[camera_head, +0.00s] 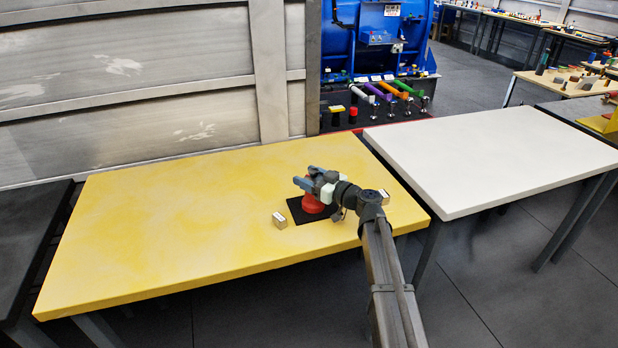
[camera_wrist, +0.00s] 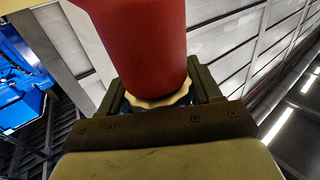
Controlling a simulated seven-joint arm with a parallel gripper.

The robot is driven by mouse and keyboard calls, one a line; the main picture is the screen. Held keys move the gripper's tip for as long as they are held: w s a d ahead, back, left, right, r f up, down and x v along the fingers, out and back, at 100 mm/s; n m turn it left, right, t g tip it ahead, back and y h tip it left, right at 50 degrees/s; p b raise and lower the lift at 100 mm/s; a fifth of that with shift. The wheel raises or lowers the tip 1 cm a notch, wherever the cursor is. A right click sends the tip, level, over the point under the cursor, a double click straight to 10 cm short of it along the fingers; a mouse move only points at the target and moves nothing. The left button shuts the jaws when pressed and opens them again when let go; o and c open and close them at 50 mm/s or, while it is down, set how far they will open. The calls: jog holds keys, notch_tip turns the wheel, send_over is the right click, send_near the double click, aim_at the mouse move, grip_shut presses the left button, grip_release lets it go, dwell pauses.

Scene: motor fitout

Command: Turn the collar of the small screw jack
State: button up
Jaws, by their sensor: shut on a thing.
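The small screw jack (camera_head: 313,205) has a red body and stands on a black mat on the yellow table. In the wrist view its red body (camera_wrist: 145,45) fills the top middle. A cream collar with a wavy edge (camera_wrist: 160,100) shows just below the red body, between my two fingers. My gripper (camera_head: 304,183) is at the top of the jack in the head view and hides its upper part. In the wrist view my gripper (camera_wrist: 158,90) is shut on the collar, with one finger on each side.
The black mat (camera_head: 298,212) lies under the jack on the yellow table (camera_head: 180,220). A small block with a pale top (camera_head: 279,220) stands left of the mat, another (camera_head: 384,197) to the right. The table's left half is clear. A bare white table (camera_head: 490,155) stands at the right.

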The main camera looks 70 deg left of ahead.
jog(key=m+t+y, duration=0.2)
jog(key=m+t, duration=0.2)
jog(key=t, duration=0.1)
jog(key=shift+w+t, duration=0.15)
jog(key=shift+t, duration=0.15)
jog(key=shift+w+a+m+t+y, duration=0.15)
jog(key=shift+m+t+y, duration=0.1)
jog(key=shift+m+t, duration=0.6)
jog(key=shift+w+m+t+y, duration=0.1)
jog(key=shift+m+t+y, duration=0.25)
jog(key=shift+t, duration=0.8)
jog(key=shift+w+m+t, duration=0.15)
jog(key=shift+m+t, duration=0.45)
jog(key=shift+t, duration=0.2)
jog(key=o, duration=1)
jog(key=shift+c, duration=0.2)
jog(key=s+d, duration=0.1)
jog(key=d, duration=1.2)
jog(key=shift+d, duration=0.4)
